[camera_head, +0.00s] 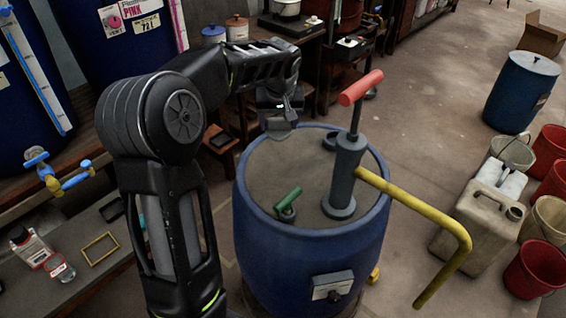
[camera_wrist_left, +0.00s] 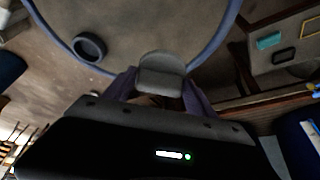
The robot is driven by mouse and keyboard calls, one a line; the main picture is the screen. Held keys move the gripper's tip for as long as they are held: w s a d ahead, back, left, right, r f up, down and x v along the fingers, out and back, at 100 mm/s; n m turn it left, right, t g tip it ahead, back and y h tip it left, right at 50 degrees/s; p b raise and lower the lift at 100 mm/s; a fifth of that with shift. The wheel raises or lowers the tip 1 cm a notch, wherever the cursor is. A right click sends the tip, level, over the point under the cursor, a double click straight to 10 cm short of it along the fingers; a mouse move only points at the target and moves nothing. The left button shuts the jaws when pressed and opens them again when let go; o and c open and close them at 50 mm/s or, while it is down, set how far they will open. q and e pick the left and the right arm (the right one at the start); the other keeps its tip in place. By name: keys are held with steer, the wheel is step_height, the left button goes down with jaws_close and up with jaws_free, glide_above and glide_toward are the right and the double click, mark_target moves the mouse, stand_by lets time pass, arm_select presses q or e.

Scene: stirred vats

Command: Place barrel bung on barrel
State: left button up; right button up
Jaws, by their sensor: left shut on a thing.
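The blue barrel (camera_head: 255,245) stands upright in the middle of the head view, with a grey-brown top. A dark ring-shaped opening (camera_wrist_left: 89,47) shows on its top in the left wrist view; in the head view a ring (camera_head: 329,141) is partly hidden behind the pump. My left gripper (camera_head: 279,112) is shut on the grey barrel bung (camera_wrist_left: 162,68), over the far-left rim of the barrel. The bung also shows below the fingers in the head view (camera_head: 280,131). The ring lies to the right of the bung in the head view. My right gripper is out of view.
A grey hand pump (camera_head: 345,175) with a red handle and yellow spout (camera_head: 425,205) rises from the barrel top. A green-handled fitting (camera_head: 288,203) is at its front. Jerrycans (camera_head: 480,225) and red buckets (camera_head: 533,270) stand right; a bench with bottles is left.

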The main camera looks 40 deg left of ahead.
mark_target(279, 131)
arm_select(q)
steer(key=shift+w+f, duration=0.1)
steer(key=shift+f, duration=2.45)
steer(key=shift+f+p, duration=0.3)
steer(key=shift+f, duration=2.2)
steer(key=shift+f, duration=0.2)
steer(key=o, duration=1.4)
steer(key=shift+c, duration=0.2)
steer(key=shift+r, duration=0.1)
steer(key=shift+r, duration=0.2)
steer(key=v, duration=1.2)
steer(key=shift+b, duration=0.4)
